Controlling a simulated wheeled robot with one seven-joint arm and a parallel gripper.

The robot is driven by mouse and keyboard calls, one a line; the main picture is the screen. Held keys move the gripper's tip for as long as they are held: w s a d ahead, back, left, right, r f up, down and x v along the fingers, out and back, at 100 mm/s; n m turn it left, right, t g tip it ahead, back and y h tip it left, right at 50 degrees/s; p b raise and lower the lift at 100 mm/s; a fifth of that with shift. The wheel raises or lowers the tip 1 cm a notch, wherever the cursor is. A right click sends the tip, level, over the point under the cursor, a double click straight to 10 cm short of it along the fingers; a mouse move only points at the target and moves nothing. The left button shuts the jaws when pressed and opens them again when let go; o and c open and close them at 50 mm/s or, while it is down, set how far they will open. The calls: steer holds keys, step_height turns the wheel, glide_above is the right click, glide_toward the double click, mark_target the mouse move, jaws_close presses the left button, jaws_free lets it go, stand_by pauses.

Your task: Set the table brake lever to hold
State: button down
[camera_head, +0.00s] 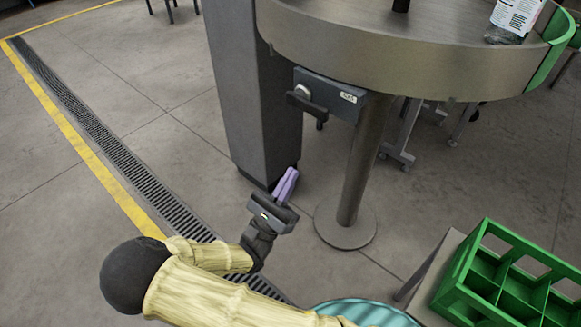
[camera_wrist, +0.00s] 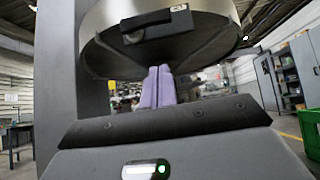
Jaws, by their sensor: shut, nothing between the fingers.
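The brake box (camera_head: 330,93) is a grey housing under the rim of the round table (camera_head: 400,62). A dark lever (camera_head: 306,104) sits on its front face beside a round light-grey knob (camera_head: 302,91). In the wrist view the dark lever (camera_wrist: 156,20) lies across the top, close to level. The small label on the box is too small to read surely. My gripper (camera_head: 288,178) is below the box, apart from it, with its purple fingers pointing up. The fingers (camera_wrist: 159,84) are shut together with nothing between them.
A thick dark column (camera_head: 255,90) stands left of the box, and the table's round post (camera_head: 362,160) stands to its right. A bottle (camera_head: 514,18) stands on the table. A green crate (camera_head: 510,280) is at lower right. Open floor lies at left.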

mark_target(310, 103)
steer(key=s+a+r+x, duration=0.1)
steer(key=r+x, duration=0.1)
steer(key=x, duration=0.9)
steer(key=shift+s, duration=0.2)
steer(key=shift+w+d+r, duration=0.15)
steer(key=shift+r, duration=0.05)
steer(key=shift+r+n+p, duration=0.1)
steer(key=shift+n+p, duration=0.2)
steer(key=shift+p, duration=0.25)
